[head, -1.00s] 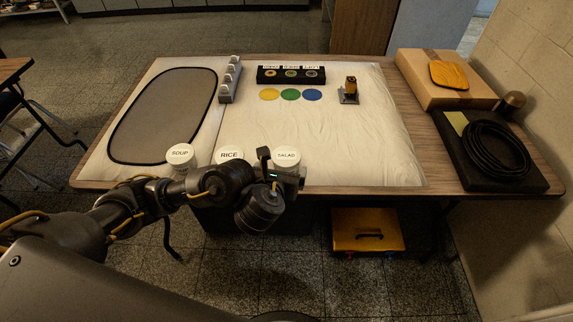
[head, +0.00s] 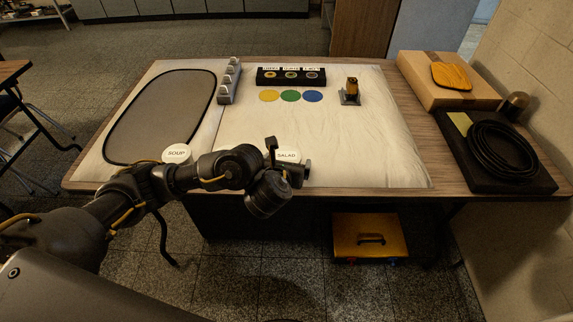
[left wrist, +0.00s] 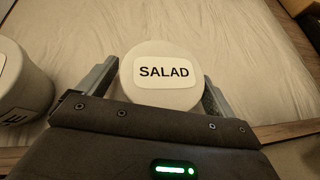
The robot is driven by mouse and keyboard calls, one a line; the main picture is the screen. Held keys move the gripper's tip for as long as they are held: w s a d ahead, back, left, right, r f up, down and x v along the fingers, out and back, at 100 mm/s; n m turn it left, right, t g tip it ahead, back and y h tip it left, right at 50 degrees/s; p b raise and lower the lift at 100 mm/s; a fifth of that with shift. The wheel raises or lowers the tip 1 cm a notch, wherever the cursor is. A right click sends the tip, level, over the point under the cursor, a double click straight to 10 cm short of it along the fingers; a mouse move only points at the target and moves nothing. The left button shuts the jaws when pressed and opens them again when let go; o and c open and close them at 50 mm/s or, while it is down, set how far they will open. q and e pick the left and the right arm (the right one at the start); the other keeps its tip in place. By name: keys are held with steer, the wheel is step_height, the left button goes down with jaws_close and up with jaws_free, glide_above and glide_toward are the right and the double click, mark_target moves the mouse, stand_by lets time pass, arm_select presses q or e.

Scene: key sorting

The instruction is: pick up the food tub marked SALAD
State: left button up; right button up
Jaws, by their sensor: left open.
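The SALAD tub (head: 287,156) is a white round tub with a labelled lid near the table's front edge, partly hidden in the head view by my left gripper (head: 287,161). In the left wrist view the SALAD tub (left wrist: 163,75) sits upright between the two fingers of my left gripper (left wrist: 162,85). The gripper is open, with one finger on each side of the tub. I cannot tell whether either finger touches it. My right gripper is not in view.
The SOUP tub (head: 177,153) stands to the left. Another white tub (left wrist: 20,80) is close on the left in the wrist view. Yellow, green and blue discs (head: 291,96) lie farther back before a black key box (head: 291,77).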

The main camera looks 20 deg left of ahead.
mark_target(284, 159)
arm_select(q)
steer(key=shift+c, duration=0.3)
steer(key=c, duration=1.1)
steer(key=shift+r, duration=0.15)
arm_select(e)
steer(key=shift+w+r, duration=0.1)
